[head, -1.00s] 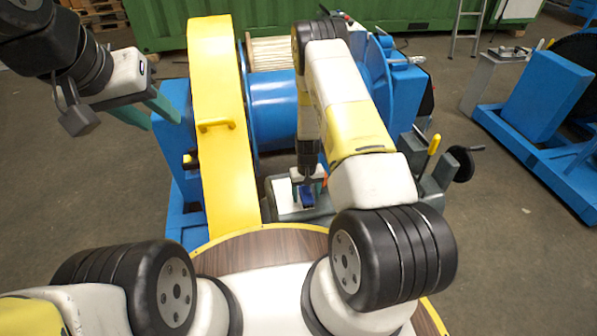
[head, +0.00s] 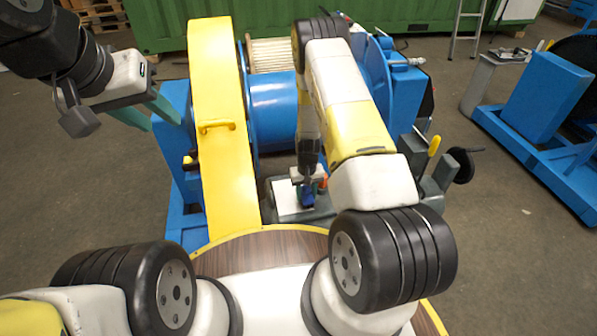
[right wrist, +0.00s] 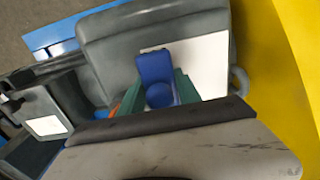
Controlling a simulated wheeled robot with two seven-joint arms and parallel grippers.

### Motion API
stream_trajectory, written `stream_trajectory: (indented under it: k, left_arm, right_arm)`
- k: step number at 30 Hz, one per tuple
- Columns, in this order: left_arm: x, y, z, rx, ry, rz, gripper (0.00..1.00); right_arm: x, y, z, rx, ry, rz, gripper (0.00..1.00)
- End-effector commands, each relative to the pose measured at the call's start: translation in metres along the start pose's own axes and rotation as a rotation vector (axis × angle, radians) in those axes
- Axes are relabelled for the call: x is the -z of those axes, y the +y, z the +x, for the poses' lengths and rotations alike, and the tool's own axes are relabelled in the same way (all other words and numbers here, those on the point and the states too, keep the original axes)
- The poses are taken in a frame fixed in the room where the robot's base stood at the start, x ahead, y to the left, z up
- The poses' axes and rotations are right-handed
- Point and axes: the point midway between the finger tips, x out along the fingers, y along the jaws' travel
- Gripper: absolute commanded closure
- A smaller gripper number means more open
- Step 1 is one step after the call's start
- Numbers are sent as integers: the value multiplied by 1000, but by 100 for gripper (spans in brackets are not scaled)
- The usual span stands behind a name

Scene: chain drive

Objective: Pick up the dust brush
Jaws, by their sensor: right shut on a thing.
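The dust brush (right wrist: 155,68) shows as a blue piece between the teal fingers in the right wrist view. In the head view the blue brush (head: 307,200) is small, low under my right arm, and its bristles cannot be made out. My right gripper (right wrist: 160,98) is shut on it, above or at a white sheet on a grey surface; I cannot tell whether the brush touches the sheet. My left gripper (head: 152,112) hangs at the upper left, with its teal fingers apart and empty, far from the brush.
The white sheet (right wrist: 205,60) lies on the grey tray-like surface (right wrist: 110,40). A yellow guard (head: 220,130) stands close on the left, beside a blue drum (head: 273,105). A yellow-handled lever (head: 434,146) stands to the right.

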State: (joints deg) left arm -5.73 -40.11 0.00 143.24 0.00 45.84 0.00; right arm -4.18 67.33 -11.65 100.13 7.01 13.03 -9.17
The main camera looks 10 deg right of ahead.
Motion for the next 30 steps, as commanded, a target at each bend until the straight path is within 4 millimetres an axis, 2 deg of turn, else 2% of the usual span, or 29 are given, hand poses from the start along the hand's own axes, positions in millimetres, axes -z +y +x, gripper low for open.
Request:
stream_trajectory:
  k: [6,7,21,24,30]
  left_arm:
    - [0,0,0,0,0,0,64]
    - [0,0,0,0,0,0,64]
    - [0,0,0,0,0,0,64]
    - [0,0,0,0,0,0,64]
    - [0,0,0,0,0,0,64]
  right_arm:
    - [1,0,-29,0,4,1,100]
    - [-4,-1,-30,0,0,0,100]
    - [-117,-38,-39,0,-3,-1,100]
    - [-133,-43,-41,0,-2,-2,100]
    - [-150,-49,-42,0,1,-1,100]
